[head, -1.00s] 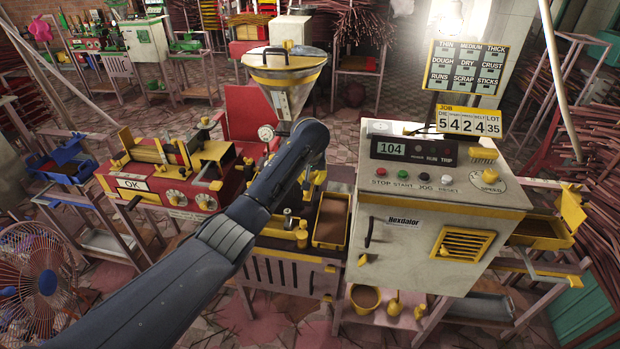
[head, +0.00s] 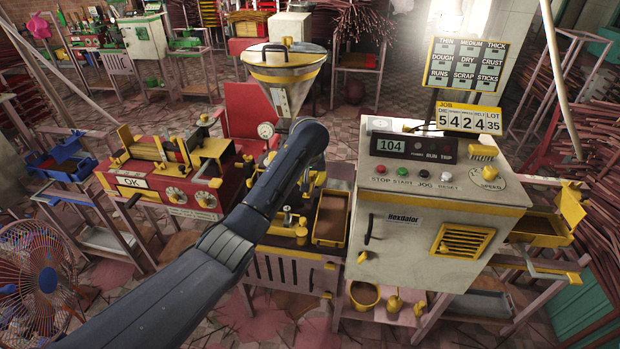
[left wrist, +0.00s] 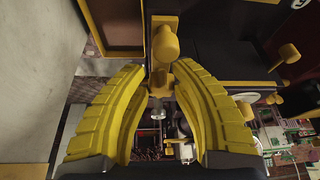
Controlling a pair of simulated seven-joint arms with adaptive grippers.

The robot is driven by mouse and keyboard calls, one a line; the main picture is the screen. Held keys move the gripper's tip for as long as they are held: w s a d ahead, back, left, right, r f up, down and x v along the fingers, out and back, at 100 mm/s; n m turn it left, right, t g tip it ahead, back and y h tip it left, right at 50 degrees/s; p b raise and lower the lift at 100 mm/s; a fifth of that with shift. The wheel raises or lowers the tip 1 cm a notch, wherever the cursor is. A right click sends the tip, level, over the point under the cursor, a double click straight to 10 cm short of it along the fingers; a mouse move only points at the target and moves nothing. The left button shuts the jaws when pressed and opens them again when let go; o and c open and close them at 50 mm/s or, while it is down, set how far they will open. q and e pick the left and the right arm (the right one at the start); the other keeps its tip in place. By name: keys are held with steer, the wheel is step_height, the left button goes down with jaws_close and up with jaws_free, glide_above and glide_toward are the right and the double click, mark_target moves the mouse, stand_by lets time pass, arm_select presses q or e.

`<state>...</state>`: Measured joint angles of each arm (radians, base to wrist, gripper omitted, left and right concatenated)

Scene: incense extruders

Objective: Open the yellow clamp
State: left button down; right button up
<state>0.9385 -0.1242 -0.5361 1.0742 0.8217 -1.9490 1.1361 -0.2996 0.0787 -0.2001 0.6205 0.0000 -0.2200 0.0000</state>
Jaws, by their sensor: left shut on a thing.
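My left gripper (left wrist: 163,75) has yellow ridged fingers. Its tips are closed on a small yellow part (left wrist: 160,82), which looks like the yellow clamp; the fingers partly hide it. A yellow rounded knob (left wrist: 165,43) stands just beyond the tips. A small yellow post with a knob (head: 302,232) stands just right of the arm there. I cannot tell how far the clamp is turned. My right gripper is in neither view.
A yellow tray (head: 331,218) with brown contents lies right of the arm, against the white control cabinet (head: 430,220). A red machine (head: 170,180) stands at the left, with a fan (head: 40,280) in front.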

arm_select(q)
steer(key=shift+s+a+f, duration=0.15)
steer(key=shift+s+f, duration=0.05)
steer(key=shift+f, duration=0.35)
steer(key=c, duration=1.3)
jaws_free()
steer(key=shift+c, duration=0.2)
steer(key=shift+o, duration=1.4)
steer(key=shift+w+r, duration=0.15)
steer(key=shift+r, duration=0.15)
steer(key=shift+r, duration=0.1)
steer(key=shift+s+r, duration=0.25)
steer(key=shift+r, duration=0.35)
steer(key=v, duration=1)
steer(key=shift+r, duration=0.2)
steer(key=shift+o, duration=0.3)
steer(key=shift+s, duration=0.1)
